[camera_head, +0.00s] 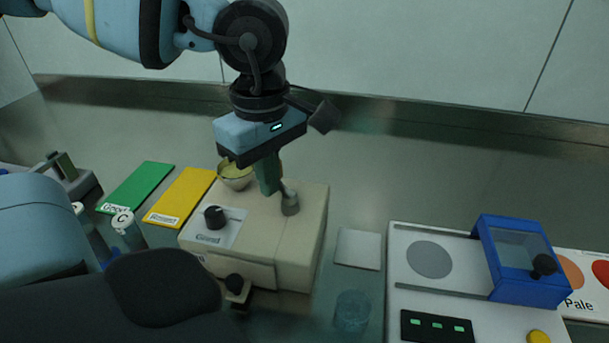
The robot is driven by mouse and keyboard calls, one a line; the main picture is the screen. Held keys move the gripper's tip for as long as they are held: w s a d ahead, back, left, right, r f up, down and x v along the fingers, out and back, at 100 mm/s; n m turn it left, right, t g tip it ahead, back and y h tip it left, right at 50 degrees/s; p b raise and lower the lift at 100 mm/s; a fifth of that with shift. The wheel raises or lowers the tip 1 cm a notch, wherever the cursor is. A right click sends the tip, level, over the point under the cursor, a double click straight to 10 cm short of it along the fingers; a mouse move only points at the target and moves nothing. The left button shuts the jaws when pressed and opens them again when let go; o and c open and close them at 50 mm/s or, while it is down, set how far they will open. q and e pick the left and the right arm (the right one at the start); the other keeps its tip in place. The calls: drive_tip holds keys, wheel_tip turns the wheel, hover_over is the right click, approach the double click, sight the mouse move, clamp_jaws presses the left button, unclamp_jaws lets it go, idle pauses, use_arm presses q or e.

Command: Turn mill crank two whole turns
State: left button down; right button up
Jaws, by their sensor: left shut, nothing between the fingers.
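The mill (300,240) is a beige box on the bench, with a front drawer and a black knob (215,217) on a labelled plate on its top. My left gripper (269,185) points down over the mill, just left of the cylinder, shut and empty. I cannot tell whether its fingers touch the crank. My right gripper is not in view.
Green (138,187) and yellow (182,197) mats lie left of the mill, near a white-capped bottle (123,222). To the right are a pale square plate (357,249), a clear cup (352,311) and a white machine (430,233) with a blue-framed cover (520,255). The bench behind is clear.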

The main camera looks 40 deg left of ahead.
use_arm(q)
drive_tip(key=shift+w+a+b, duration=0.2)
drive_tip(key=shift+w, duration=0.45)
drive_tip(key=shift+w+a+b, duration=0.15)
drive_tip(key=shift+w, duration=0.5)
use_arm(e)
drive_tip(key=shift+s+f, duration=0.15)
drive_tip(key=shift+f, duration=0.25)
use_arm(q)
drive_tip(key=shift+d, duration=0.15)
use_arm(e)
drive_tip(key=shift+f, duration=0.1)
use_arm(q)
drive_tip(key=shift+w+d+b, duration=0.55)
drive_tip(key=shift+d, duration=0.15)
drive_tip(key=shift+w+d+b, duration=0.4)
drive_tip(key=shift+w+d, duration=0.25)
drive_tip(key=shift+d, duration=0.35)
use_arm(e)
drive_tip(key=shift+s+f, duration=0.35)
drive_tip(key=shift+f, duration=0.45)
use_arm(q)
drive_tip(key=shift+s+d, duration=0.1)
